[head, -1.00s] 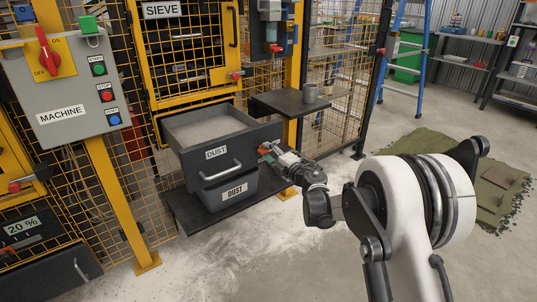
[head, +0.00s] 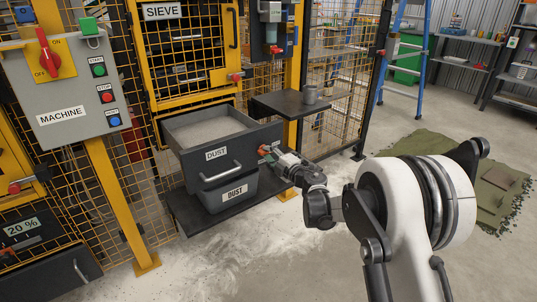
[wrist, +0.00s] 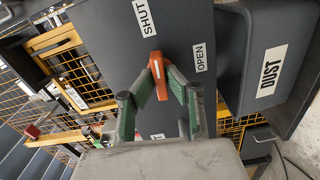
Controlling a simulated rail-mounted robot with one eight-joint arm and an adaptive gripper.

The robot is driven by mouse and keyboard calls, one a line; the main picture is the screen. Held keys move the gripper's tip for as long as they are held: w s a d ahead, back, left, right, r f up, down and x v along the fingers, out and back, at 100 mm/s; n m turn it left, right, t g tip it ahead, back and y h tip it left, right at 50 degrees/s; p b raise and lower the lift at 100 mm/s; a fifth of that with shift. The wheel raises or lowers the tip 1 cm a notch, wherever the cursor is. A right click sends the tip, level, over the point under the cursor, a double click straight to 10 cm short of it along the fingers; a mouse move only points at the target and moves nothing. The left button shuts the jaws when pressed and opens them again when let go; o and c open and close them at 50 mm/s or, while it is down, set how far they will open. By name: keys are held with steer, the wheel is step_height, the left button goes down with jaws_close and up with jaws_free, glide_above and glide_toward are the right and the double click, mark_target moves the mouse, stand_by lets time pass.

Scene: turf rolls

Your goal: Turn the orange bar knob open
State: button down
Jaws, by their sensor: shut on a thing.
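The orange bar knob (wrist: 157,75) sits on a dark grey panel (wrist: 110,55) in the wrist view. Its bar runs nearly up and down in that picture, slightly tilted, with its upper end near the SHUT label (wrist: 145,18). The OPEN label (wrist: 200,57) is to its right. My gripper (wrist: 158,72) is shut on the knob, with one green-padded finger on each side. In the head view my gripper (head: 268,153) is at the right end of the dust drawer's front, and the knob (head: 263,149) is small and partly hidden there.
The open dust drawer (head: 262,133) stands above a grey dust bin (head: 215,197) on a dark shelf (head: 190,222).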

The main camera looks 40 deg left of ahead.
steer(key=m, duration=0.8)
steer(key=shift+m, duration=0.4)
steer(key=m, duration=0.4)
steer(key=shift+m, duration=2.2)
steer(key=c, duration=1.8)
jaws_free()
steer(key=shift+o, duration=0.2)
steer(key=shift+d, duration=0.1)
